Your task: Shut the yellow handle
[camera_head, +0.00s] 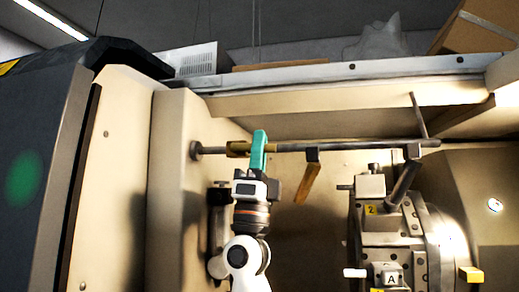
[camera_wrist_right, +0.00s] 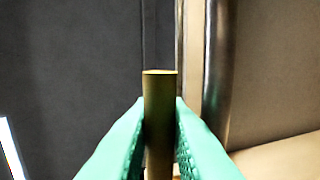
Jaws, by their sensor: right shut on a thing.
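My right gripper (camera_head: 259,150) has green fingers and reaches up to the bar from below. In the right wrist view the green fingers (camera_wrist_right: 160,140) are shut on the upright, dull yellow cylinder of the handle (camera_wrist_right: 160,95). Its flat end sticks out beyond the fingertips, and the fingers hide part of its sides. My left gripper is not in view.
The dark bar (camera_head: 360,146) runs across the machine opening. A second, orange-yellow lever (camera_head: 307,184) hangs from it, right of my gripper. A metal turret (camera_head: 400,222) with tool blocks stands at the right. A beige wall (camera_head: 180,215) stands close on the left.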

